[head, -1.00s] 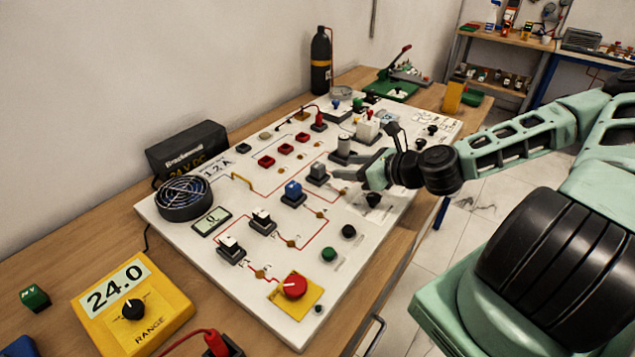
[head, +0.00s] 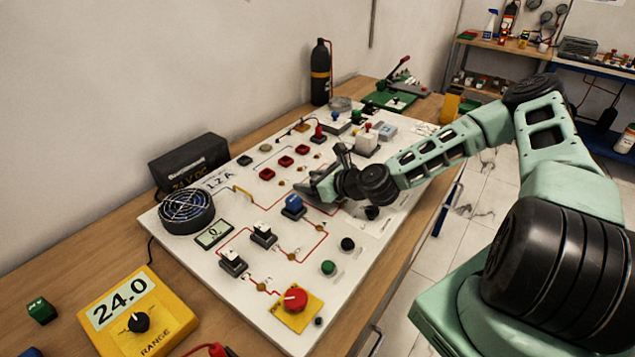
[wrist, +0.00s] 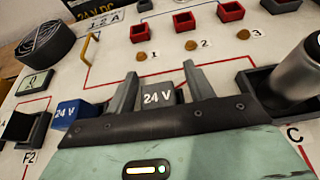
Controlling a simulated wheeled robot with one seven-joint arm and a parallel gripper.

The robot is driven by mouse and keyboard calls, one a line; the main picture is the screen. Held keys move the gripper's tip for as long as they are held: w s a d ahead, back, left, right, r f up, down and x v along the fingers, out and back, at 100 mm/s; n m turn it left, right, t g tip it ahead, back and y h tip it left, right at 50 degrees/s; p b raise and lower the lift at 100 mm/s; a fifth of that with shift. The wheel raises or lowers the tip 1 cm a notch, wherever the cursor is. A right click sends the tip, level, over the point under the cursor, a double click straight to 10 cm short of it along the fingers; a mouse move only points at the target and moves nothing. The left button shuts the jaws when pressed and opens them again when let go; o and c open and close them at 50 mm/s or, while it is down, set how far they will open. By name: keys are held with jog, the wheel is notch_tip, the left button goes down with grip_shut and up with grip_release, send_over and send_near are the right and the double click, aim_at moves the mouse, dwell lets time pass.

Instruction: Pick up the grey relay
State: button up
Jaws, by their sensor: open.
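The grey relay (wrist: 157,97), a small grey block marked 24 V, shows in the wrist view between the two fingers of my gripper (wrist: 160,74). The fingers are open, one on each side of it, with a visible gap at least on the right. I cannot tell how far down the fingers reach beside it. In the head view my gripper (head: 318,188) is low over the middle of the white board (head: 345,245) and hides the grey relay. A blue relay (head: 293,206) marked 24 V (wrist: 76,113) stands just left of my gripper.
A metal cylinder (wrist: 296,75) in a dark holder stands close on the right in the wrist view. Red sockets (wrist: 174,18) lie beyond the fingers. A round fan (head: 186,211), black switches (head: 233,262) and a red knob (head: 295,299) are on the board's left and front.

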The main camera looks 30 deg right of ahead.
jog(key=shift+w, duration=0.1)
jog(key=c, duration=1.1)
